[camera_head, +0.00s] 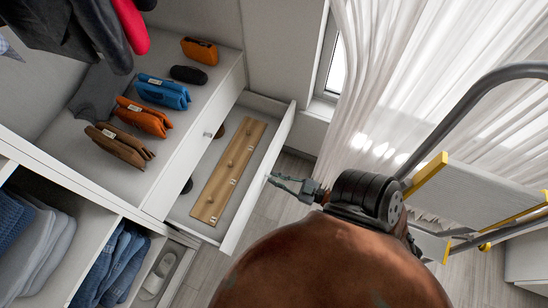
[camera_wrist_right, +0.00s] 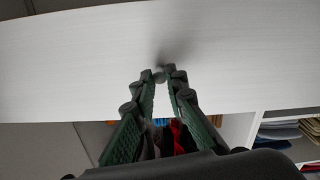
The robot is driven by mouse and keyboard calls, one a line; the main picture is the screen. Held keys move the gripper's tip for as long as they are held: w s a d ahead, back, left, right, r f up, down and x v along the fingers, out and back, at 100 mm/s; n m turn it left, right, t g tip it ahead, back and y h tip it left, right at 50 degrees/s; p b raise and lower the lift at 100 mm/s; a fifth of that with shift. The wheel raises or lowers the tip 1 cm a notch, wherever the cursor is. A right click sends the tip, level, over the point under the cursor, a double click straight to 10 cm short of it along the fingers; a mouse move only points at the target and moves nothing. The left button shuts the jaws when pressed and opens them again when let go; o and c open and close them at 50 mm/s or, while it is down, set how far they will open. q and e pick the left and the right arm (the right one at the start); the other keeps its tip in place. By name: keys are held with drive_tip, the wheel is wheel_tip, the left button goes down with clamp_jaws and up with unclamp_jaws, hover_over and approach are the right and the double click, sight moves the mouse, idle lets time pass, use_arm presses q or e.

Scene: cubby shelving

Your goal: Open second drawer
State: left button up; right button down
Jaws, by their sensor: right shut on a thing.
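A white drawer (camera_head: 283,148) stands pulled out beneath another white drawer (camera_head: 190,152), whose front is closed with a round knob (camera_head: 208,134). My right gripper (camera_head: 270,178) is at the outer face of the open drawer's front. In the right wrist view its green-padded fingers (camera_wrist_right: 160,78) close around a small round knob (camera_wrist_right: 159,75) on the white drawer front (camera_wrist_right: 80,62). The fingers partly hide the knob. My left gripper is not in view.
A wooden hook rack (camera_head: 230,172) lies inside the open drawer. A ladder with yellow trim (camera_head: 490,190) stands at right, near white curtains (camera_head: 400,90). Folded clothes (camera_head: 115,262) fill the lower-left cubbies.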

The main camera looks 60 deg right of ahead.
drive_tip(key=c, duration=1.9)
unclamp_jaws()
drive_tip(key=shift+c, duration=0.2)
wheel_tip(320, 180, up, 10)
